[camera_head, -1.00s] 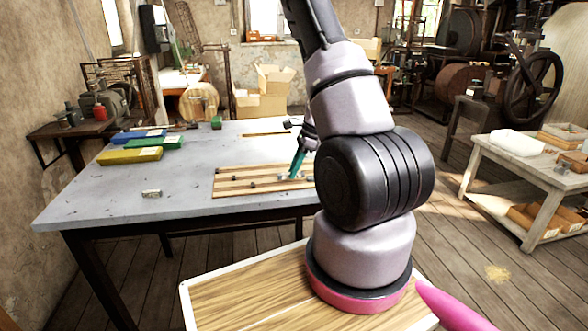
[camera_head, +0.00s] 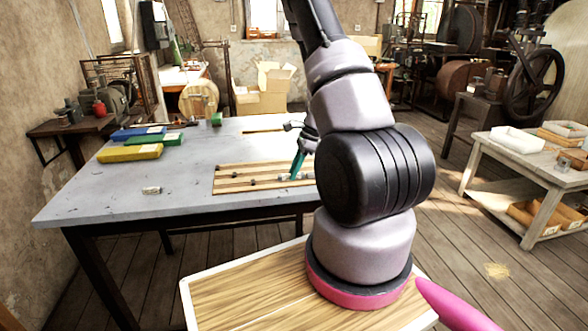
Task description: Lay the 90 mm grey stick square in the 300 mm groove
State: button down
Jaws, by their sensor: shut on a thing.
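The grooved wooden board (camera_head: 232,184) lies on the grey table, with light and dark stripes running along it. My gripper (camera_head: 294,177) is low over the right part of the board, its teal finger slanting down. It is shut on a small grey piece (camera_head: 283,177), which seems to be the grey stick. The piece is at the board's surface, but I cannot tell whether it sits in a groove or how square it lies. My arm hides the board's right end.
Several small dark pieces, one of them (camera_head: 252,182), sit on the board. A small pale metal block (camera_head: 151,190) lies on the table to the left. Yellow (camera_head: 130,153), green (camera_head: 155,140) and blue (camera_head: 138,133) boxes lie at the back left. The table's front left is clear.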

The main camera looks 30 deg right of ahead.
jog(key=c, duration=0.7)
grip_release()
jog(key=o, duration=0.4)
jog(key=shift+r, duration=3.5)
